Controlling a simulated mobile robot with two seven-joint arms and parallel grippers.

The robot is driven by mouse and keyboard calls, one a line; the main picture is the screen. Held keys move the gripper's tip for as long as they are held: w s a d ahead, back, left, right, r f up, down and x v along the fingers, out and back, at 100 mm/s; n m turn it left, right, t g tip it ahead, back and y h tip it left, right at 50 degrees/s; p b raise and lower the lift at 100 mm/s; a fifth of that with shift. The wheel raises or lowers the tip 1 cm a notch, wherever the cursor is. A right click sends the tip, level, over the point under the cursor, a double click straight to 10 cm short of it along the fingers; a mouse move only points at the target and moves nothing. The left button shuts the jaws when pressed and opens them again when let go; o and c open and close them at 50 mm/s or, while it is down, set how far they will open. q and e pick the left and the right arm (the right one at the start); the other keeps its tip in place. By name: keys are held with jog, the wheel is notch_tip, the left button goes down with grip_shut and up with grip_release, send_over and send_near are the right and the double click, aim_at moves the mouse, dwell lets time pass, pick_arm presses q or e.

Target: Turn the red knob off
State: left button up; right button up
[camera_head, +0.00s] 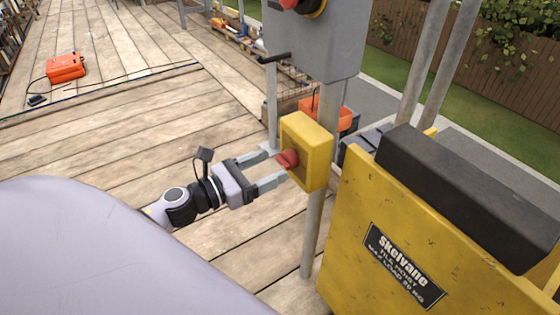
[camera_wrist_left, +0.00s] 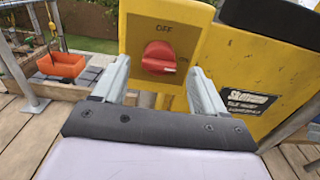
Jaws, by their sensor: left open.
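The red knob (camera_head: 287,158) sits on the face of a small yellow box (camera_head: 315,152) fixed to a grey post. In the left wrist view the red knob (camera_wrist_left: 159,57) is near the middle, its grip bar lying roughly horizontal. The word OFF (camera_wrist_left: 163,29) is printed above it on the yellow box (camera_wrist_left: 185,35). My left gripper (camera_head: 272,166) is open, its fingers pointing at the box on either side of the knob. In the left wrist view its fingers (camera_wrist_left: 158,85) flank the knob with gaps visible. My right gripper is not in view.
A yellow hoist body (camera_head: 375,215) labelled Skelvane stands right of the box, with a black pad (camera_head: 465,190) on top. A grey panel (camera_head: 318,45) is above the box. An orange case (camera_head: 66,66) lies on the plank deck, whose left part is mostly clear.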

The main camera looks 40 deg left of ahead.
aim_at(280, 162)
pick_arm(q)
jog(key=shift+x, duration=1.9)
jog(key=c, duration=1)
